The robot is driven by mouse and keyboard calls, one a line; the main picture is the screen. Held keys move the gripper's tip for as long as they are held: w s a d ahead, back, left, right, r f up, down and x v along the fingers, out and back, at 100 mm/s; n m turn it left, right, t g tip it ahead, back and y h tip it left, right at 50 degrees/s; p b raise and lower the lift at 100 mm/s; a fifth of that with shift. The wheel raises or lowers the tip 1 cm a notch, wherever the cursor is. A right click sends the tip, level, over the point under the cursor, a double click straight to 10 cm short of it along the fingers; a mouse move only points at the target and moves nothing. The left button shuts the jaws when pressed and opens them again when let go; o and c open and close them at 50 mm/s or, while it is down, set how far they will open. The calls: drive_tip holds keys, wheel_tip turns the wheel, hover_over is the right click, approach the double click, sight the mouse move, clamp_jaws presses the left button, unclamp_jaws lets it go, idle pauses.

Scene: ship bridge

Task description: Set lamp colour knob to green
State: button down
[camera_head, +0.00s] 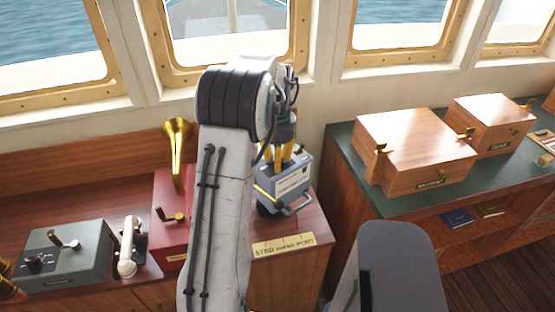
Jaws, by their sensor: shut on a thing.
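My gripper (283,162) points down at the top of a blue-grey box (296,187) on the right end of the wooden console. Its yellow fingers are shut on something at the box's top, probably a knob. The fingers and my arm hide most of that part, so I cannot see the knob's setting. The box has a white label and a metal handle low on its front. A brass plate (283,244) with lettering is on the console edge below the box.
Left on the console (20,222) are a red box (171,238) with a brass horn (178,150), a white handset (128,248) and a grey lever box (66,256). Right, a green-topped counter (345,149) carries wooden boxes (416,148). A dark gap separates console and counter.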

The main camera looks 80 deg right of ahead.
drive_tip(key=shift+a+f+m, duration=0.15)
drive_tip(key=shift+a+m, duration=0.05)
drive_tip(key=shift+m, duration=0.4)
drive_tip(key=c, duration=0.9)
unclamp_jaws()
drive_tip(key=shift+d, duration=0.1)
drive_tip(key=shift+c, duration=0.2)
drive_tip(key=shift+r, duration=0.25)
wheel_tip(320, 180, up, 12)
drive_tip(key=shift+f, duration=0.15)
